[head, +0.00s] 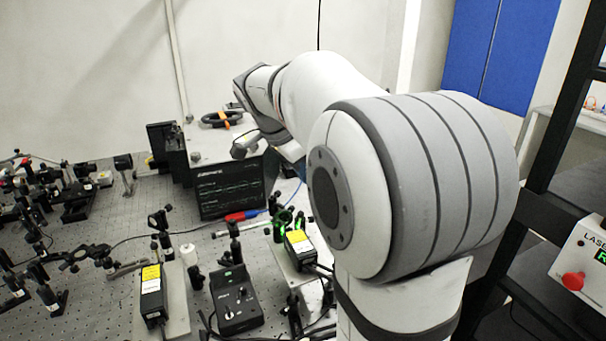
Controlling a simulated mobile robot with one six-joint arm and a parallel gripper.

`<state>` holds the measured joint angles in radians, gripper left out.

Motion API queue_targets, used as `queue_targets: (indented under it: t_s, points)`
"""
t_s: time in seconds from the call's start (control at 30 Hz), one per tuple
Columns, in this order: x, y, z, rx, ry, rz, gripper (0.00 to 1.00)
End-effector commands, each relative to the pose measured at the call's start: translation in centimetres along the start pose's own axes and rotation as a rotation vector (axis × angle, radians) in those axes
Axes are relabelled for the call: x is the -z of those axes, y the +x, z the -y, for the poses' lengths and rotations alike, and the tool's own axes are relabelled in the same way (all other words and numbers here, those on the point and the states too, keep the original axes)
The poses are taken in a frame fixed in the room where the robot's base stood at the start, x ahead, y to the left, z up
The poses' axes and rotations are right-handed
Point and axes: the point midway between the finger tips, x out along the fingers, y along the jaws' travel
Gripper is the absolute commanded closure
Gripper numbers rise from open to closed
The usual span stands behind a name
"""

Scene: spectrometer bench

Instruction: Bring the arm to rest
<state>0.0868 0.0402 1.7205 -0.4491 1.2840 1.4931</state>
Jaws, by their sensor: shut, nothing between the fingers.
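My white and grey arm fills the centre and right of the head view. Its large shoulder joint is close to the camera, and the forearm reaches away toward the instrument box at the back of the bench. The wrist links bend down beside the front of that box. I cannot make out my gripper's fingers; they are hidden behind the arm or too small to see.
The instrument box with a dark screen (231,187) stands close by my wrist. Optical mounts and a black control box (236,301) crowd the perforated bench (118,235). A black frame post (566,125) and a laser box with a red button (573,281) are at right.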

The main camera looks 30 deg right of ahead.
Motion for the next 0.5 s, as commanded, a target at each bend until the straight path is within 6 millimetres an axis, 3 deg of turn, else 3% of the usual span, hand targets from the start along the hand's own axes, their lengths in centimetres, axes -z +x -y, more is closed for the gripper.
queue_targets:
  t_s: [0.33,0.5]
  points:
    - [-0.3,0.0,-0.3,0.004,-0.023,0.007,1.0]
    - [-3.1,0.2,-3.2,0.05,-0.25,0.068,1.0]
